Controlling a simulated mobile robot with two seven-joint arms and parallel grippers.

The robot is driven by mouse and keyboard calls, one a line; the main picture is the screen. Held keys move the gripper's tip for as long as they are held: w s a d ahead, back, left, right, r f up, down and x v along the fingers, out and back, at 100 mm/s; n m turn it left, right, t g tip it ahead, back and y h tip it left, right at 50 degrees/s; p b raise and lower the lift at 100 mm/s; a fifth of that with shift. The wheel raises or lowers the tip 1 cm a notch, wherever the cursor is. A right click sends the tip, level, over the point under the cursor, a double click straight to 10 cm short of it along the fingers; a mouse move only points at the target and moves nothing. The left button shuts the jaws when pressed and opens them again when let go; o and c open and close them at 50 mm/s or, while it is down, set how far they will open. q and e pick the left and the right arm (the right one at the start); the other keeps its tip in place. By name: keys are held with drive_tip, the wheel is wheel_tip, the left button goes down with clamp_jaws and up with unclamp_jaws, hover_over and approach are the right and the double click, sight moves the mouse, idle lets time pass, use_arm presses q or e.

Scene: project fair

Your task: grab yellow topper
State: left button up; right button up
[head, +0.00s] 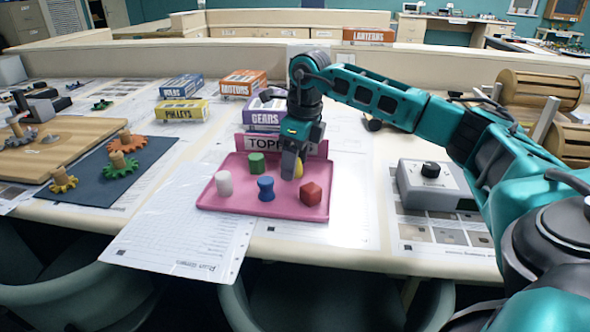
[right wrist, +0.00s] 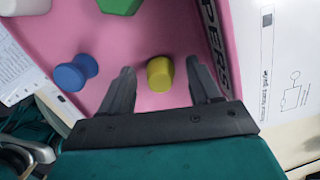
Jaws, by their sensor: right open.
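The yellow topper (right wrist: 160,73) stands on the pink tray (head: 232,193). In the right wrist view it lies between the two open fingers of my right gripper (right wrist: 163,88), apart from both, with nothing gripped. In the head view my right gripper (head: 290,165) hangs over the tray and covers part of the yellow topper (head: 301,171). A green topper (head: 257,163), a white topper (head: 223,183), a blue topper (head: 266,188) and a red topper (head: 311,194) stand on the same tray. My left gripper is not in view.
A "TOPPERS" sign (head: 262,146) stands along the tray's back edge. Boxes marked Gears (head: 262,117) and Pulleys (head: 181,111) stand behind. A grey box with a black knob (head: 432,185) is to the right. A paper sheet (head: 180,233) overhangs the table's front edge.

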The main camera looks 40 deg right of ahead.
drive_tip(key=shift+f, duration=0.1)
drive_tip(key=shift+c, duration=0.2)
drive_tip(key=c, duration=1.1)
drive_tip(key=shift+o, duration=0.2)
